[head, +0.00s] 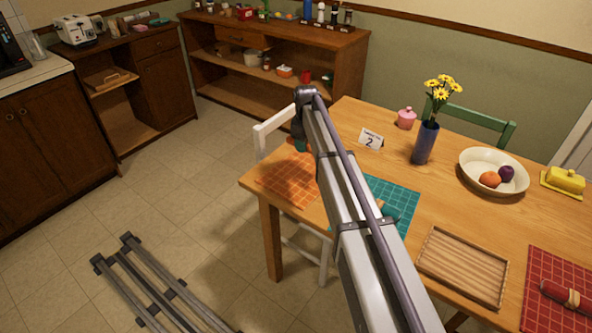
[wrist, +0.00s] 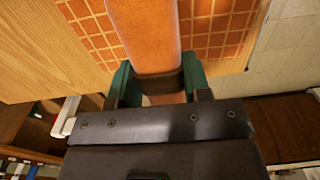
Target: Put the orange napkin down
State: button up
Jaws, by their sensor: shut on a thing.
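The orange napkin (wrist: 148,35) is rolled up, with a dark brown band around it, and fills the top middle of the wrist view. My gripper (wrist: 157,82) is shut on it at the band, one green finger on each side. An orange checked placemat (head: 287,181) lies at the table's left end, and it also shows behind the napkin in the wrist view (wrist: 215,38). In the head view my gripper (head: 300,145) is small at the mat's far edge, and the arm hides much around it. I cannot tell whether the napkin touches the mat.
My arm partly covers a teal placemat (head: 405,203). A wooden tray (head: 463,266), a red placemat (head: 540,275) with a red napkin (head: 567,296), a number card (head: 370,140), a blue vase (head: 424,143) and a fruit bowl (head: 493,158) stand on the table. A white chair (head: 272,130) is close by.

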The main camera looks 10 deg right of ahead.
aim_at(304, 171)
notch_tip(304, 171, down, 11)
jog(key=b, duration=1)
jog(key=shift+r+b, duration=0.2)
jog(key=shift+b, duration=0.1)
jog(key=shift+r+p, duration=0.3)
jog(key=shift+f, duration=0.25)
jog(key=o, duration=0.9)
notch_tip(304, 171, up, 13)
jog(key=p, duration=1.2)
jog(key=shift+f, duration=0.1)
jog(key=s+m, duration=0.3)
jog(key=s, duration=0.9)
jog(key=s+m, duration=0.2)
jog(key=s, duration=1)
jog(key=s+m, duration=0.3)
jog(key=s, duration=0.9)
jog(key=shift+f+m, duration=0.15)
jog(key=shift+m, duration=0.15)
